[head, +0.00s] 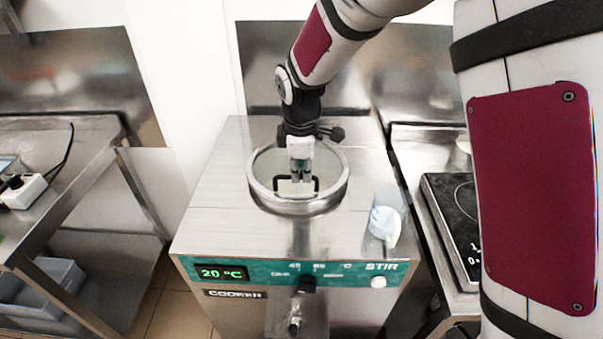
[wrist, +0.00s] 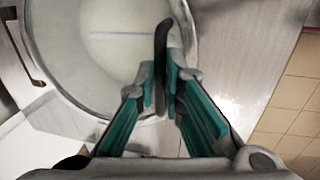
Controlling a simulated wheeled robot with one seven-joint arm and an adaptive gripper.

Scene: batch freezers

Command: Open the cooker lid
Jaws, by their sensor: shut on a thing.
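The cooker (head: 225,200) is a steel box with a teal front panel and a display reading 20 °C. A round steel rim (head: 300,206) stands on its top. The pale lid (wrist: 110,55) shows within a round rim in the wrist view; I cannot tell whether it is raised at all. A dark bar handle (wrist: 161,45) rises over the lid. My gripper (head: 299,178) reaches down over the round opening, and its green-padded fingers (wrist: 165,88) are shut on the handle. The fingers hide part of the handle and lid.
A clear measuring jug (head: 384,222) stands on the cooker's right front corner. A black hotplate (head: 452,215) sits on the counter to the right. A steel table (head: 75,180) is at the left, with a floor gap between. A tap (head: 294,322) sticks out in front.

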